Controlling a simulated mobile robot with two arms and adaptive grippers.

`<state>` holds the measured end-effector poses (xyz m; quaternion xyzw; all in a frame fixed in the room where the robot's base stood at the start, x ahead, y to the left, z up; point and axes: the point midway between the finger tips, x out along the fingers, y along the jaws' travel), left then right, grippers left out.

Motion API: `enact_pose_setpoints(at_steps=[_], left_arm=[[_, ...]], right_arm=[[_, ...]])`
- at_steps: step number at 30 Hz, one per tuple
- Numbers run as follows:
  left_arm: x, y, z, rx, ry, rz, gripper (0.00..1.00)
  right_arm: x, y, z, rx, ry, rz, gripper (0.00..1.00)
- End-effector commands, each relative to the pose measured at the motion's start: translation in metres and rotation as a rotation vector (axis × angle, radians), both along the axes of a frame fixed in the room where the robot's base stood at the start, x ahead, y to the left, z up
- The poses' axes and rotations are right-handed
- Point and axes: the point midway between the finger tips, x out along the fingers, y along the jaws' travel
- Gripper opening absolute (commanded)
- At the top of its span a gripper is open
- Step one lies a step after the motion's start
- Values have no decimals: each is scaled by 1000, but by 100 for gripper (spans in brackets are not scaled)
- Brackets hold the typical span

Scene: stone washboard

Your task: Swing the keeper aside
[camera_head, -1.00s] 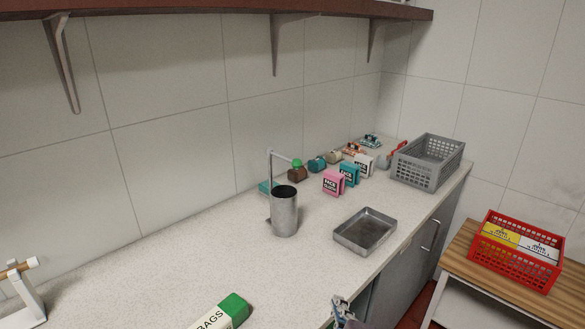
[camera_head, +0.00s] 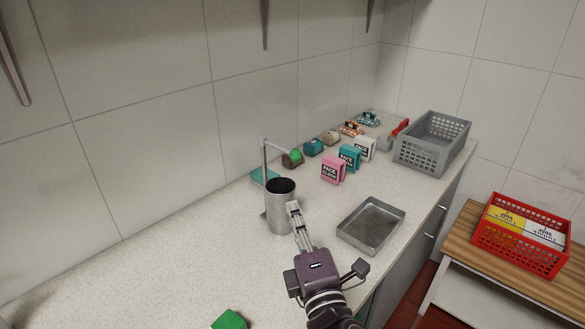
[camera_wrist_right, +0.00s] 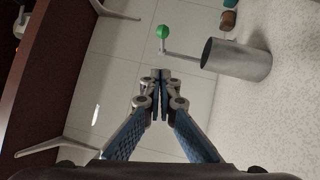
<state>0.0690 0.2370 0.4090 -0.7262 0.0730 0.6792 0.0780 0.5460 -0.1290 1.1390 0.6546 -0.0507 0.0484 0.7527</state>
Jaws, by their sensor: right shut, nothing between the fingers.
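The keeper looks like a thin grey swing arm (camera_head: 277,147) with a green knob (camera_head: 297,155), on an upright post behind a metal cylinder (camera_head: 281,215). In the right wrist view the green knob (camera_wrist_right: 163,32) and arm (camera_wrist_right: 180,53) stand beside the cylinder (camera_wrist_right: 237,61), beyond my fingertips. My right gripper (camera_head: 293,207) is shut and empty. In the head view its fingertips overlap the cylinder's right side; I cannot tell whether they touch it. They look apart from the keeper. My left gripper is not in view.
An empty metal tray (camera_head: 370,224) lies right of my gripper. Pink (camera_head: 333,169), teal and white boxes stand behind it, near a grey basket (camera_head: 432,143). A red basket (camera_head: 521,234) sits on a wooden bench. The counter left of the cylinder is clear.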

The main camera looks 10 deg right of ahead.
Motion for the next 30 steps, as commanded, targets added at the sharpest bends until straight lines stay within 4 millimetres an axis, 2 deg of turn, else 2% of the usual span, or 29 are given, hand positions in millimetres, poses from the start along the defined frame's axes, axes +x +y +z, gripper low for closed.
enact_pose_setpoints(at_steps=[5, 12, 17, 21, 30], left_arm=[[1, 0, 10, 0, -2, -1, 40], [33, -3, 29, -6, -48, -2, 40], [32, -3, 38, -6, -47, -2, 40], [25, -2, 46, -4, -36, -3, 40], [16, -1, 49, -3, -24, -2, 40]], right_arm=[[22, 0, 7, 1, -2, -1, 0], [73, 0, 15, 1, -1, -2, 0], [102, -2, 18, 0, 1, -2, 0], [115, -18, 22, -1, 1, -2, 0], [125, -28, 22, 3, 1, -1, 0]])
